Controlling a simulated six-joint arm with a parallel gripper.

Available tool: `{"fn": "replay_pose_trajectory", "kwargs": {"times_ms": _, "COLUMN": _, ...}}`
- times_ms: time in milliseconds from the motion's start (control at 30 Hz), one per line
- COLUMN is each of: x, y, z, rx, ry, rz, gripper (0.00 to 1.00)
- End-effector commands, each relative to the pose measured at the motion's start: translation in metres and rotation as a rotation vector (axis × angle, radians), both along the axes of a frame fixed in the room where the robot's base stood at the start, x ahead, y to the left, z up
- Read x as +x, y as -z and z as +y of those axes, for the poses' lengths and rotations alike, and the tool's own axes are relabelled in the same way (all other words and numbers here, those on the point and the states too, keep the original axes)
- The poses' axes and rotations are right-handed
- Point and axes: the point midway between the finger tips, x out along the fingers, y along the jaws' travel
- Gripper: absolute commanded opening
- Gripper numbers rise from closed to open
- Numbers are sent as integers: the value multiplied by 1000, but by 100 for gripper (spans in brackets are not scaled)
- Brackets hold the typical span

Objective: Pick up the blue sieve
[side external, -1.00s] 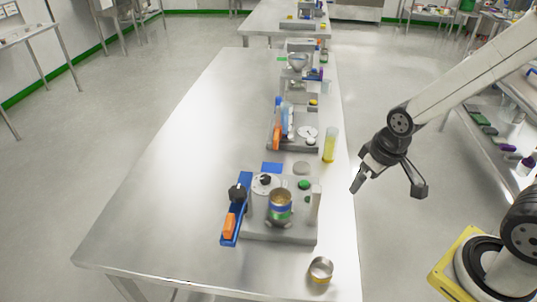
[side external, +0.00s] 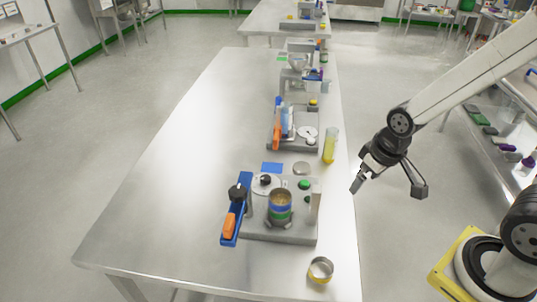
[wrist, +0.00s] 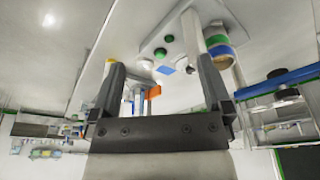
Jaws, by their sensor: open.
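The blue sieve (side external: 280,208) is a blue-banded ring in a short upright stack on a grey base plate near the front of the steel table. A brass-coloured sieve (side external: 280,197) is above it and a green-banded one (side external: 281,215) below. In the wrist view, the blue band (wrist: 220,49) shows at upper right, beyond my right finger. My gripper (side external: 387,188) is open and empty, off the table's right edge and clear of the stack. In the wrist view, its fingers (wrist: 160,66) stand wide apart with nothing held between them.
A loose yellow-banded ring (side external: 320,270) lies at the table's front right. A blue stand with an orange handle (side external: 229,226) is left of the stack, and a pale post (side external: 314,204) right of it. A yellow cylinder (side external: 330,145) stands farther back. The table's left half is clear.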

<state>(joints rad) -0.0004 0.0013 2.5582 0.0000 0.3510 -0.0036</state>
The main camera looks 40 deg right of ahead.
Motion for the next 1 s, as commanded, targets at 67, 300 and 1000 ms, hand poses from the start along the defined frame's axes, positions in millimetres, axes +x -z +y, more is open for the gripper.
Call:
{"fn": "replay_pose_trajectory", "kwargs": {"times_ms": 67, "x": 3, "y": 0, "z": 1, "rx": -3, "ry": -18, "rz": 3, "gripper": 100}}
{"fn": "replay_pose_trajectory", "kwargs": {"times_ms": 300, "x": 25, "y": 1, "z": 12, "rx": -37, "ry": -204, "rz": 32, "gripper": 100}}
{"fn": "replay_pose_trajectory", "kwargs": {"times_ms": 1000, "x": 136, "y": 29, "z": 99, "rx": -167, "ry": -1339, "rz": 171, "gripper": 100}}
